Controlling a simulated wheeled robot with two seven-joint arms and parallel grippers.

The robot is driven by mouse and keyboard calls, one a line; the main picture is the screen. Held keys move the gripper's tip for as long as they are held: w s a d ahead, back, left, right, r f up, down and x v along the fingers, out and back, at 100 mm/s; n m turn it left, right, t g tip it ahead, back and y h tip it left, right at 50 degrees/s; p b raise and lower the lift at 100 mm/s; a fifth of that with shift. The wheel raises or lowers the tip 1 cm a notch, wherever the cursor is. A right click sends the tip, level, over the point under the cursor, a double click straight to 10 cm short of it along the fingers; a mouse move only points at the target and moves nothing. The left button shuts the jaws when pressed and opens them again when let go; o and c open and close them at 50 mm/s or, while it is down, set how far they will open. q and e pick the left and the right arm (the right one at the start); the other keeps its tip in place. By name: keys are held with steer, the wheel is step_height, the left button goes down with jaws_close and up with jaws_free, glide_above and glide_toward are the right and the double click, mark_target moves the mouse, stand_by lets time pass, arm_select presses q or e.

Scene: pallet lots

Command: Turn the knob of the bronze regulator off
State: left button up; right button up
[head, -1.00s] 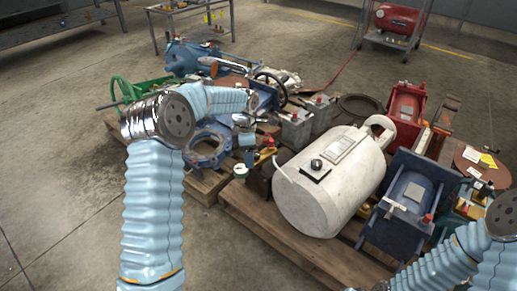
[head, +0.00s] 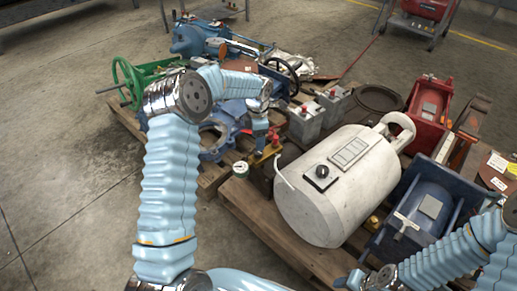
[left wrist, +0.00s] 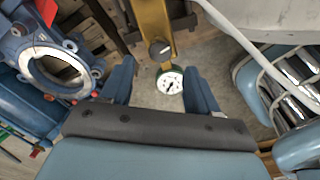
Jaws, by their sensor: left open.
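The bronze regulator (left wrist: 152,22) is a gold-brown body with a dark knob (left wrist: 160,48) bearing a pale bar, and a round white gauge (left wrist: 170,82) below it in the left wrist view. In the head view the regulator (head: 264,156) sits at the pallet's near left corner, its gauge (head: 240,168) beside it. My left gripper (left wrist: 160,72) is open and empty, its blue fingers on either side of the gauge, with the knob just beyond between them. In the head view my left gripper (head: 258,138) is above the regulator and partly hides it. My right gripper is not visible.
A blue flanged valve body (left wrist: 45,65) lies left. Grey batteries (head: 306,122) stand behind. Bare floor (head: 70,130) lies left of the pallets.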

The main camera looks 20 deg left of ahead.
mark_target(258, 154)
arm_select(q)
step_height(258, 154, down, 6)
steer(key=shift+r, duration=0.1)
steer(key=c, duration=1)
steer(key=shift+c, duration=0.2)
